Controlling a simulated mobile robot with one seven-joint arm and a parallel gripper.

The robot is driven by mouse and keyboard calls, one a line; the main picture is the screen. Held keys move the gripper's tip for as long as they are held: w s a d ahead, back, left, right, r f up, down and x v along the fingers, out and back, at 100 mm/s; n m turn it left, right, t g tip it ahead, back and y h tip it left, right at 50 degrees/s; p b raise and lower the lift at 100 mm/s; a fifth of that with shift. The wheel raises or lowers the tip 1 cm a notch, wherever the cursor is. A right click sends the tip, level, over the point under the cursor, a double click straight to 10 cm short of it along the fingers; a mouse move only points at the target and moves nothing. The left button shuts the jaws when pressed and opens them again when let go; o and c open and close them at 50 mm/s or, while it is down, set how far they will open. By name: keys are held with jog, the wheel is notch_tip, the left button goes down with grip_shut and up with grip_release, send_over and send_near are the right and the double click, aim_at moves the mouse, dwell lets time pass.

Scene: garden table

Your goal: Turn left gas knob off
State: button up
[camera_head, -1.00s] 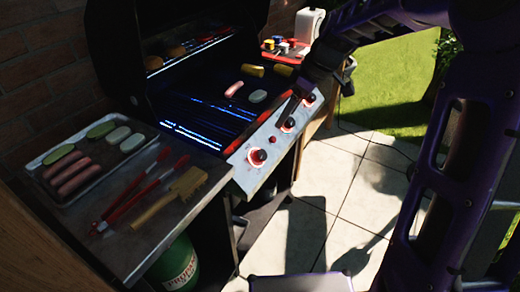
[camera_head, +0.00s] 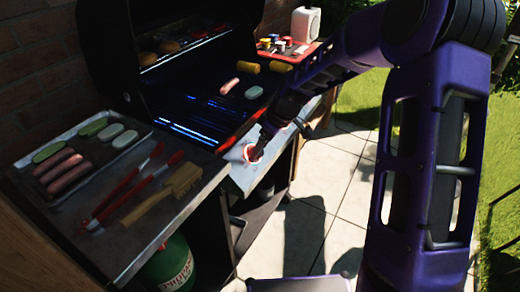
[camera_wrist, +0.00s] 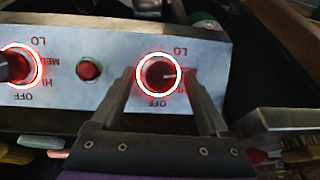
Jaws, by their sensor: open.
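The left gas knob (camera_wrist: 158,73) is dark with a glowing red-and-white ring, on the grill's metal front panel (camera_wrist: 215,60). Its white mark points to the right in the wrist view, between the LO and HI labels; OFF is printed below the ring. My gripper (camera_wrist: 159,80) is open, with one finger on each side of this knob; I cannot tell whether either finger touches it. In the head view my gripper (camera_head: 259,148) is at the knob's red ring (camera_head: 249,153) and partly hides it.
A second lit knob (camera_wrist: 16,66) and a red button (camera_wrist: 88,69) are to the left in the wrist view. Food lies on the grill.

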jog(key=shift+f, duration=0.15)
jog(key=shift+c, duration=0.2)
grip_shut()
